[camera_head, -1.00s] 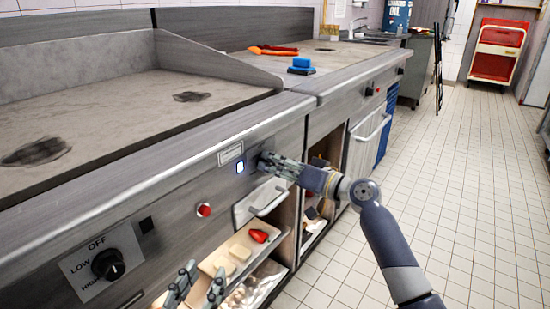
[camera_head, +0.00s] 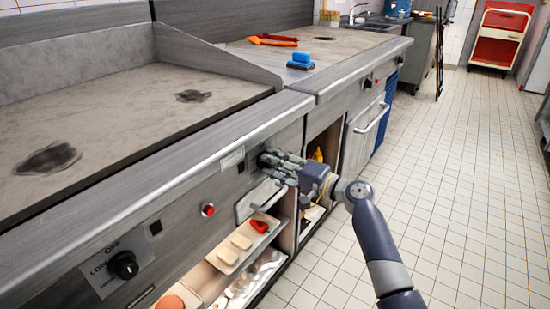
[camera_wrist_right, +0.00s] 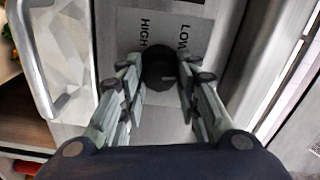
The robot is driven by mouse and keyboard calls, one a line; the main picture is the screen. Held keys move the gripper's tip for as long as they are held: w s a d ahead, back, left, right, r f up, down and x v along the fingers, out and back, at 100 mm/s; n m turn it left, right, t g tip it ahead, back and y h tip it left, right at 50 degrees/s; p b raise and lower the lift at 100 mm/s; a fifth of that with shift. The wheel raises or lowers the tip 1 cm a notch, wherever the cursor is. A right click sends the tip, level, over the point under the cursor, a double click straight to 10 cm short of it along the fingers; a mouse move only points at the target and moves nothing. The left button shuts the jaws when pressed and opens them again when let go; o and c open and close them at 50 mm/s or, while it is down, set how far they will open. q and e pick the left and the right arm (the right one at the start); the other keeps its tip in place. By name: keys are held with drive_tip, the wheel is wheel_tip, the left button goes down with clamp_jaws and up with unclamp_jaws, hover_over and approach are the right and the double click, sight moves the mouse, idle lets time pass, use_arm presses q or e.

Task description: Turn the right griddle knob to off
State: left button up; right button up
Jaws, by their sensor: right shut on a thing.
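The right griddle knob (camera_wrist_right: 160,68) is a dark round knob on a plate marked LOW and HIGH, seen in the right wrist view. My right gripper (camera_wrist_right: 158,88) has its fingers on both sides of the knob and is shut on it. The OFF mark of this knob is not visible. My left gripper is out of view now.
The left knob (camera_head: 124,265) with its OFF and LOW plate is at lower left. A red button (camera_head: 208,210) sits between the knobs. The tiled floor at right is clear.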

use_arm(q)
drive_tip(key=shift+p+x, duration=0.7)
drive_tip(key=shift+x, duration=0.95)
use_arm(e)
drive_tip(key=shift+w+r+m, duration=0.1)
drive_tip(key=shift+r+m, duration=0.05)
drive_tip(key=shift+m, duration=1.05)
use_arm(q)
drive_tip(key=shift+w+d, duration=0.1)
use_arm(e)
drive_tip(key=o, duration=1)
drive_tip(key=shift+o, duration=0.2)
drive_tip(key=shift+f, duration=0.2)
drive_tip(key=v, duration=1.2)
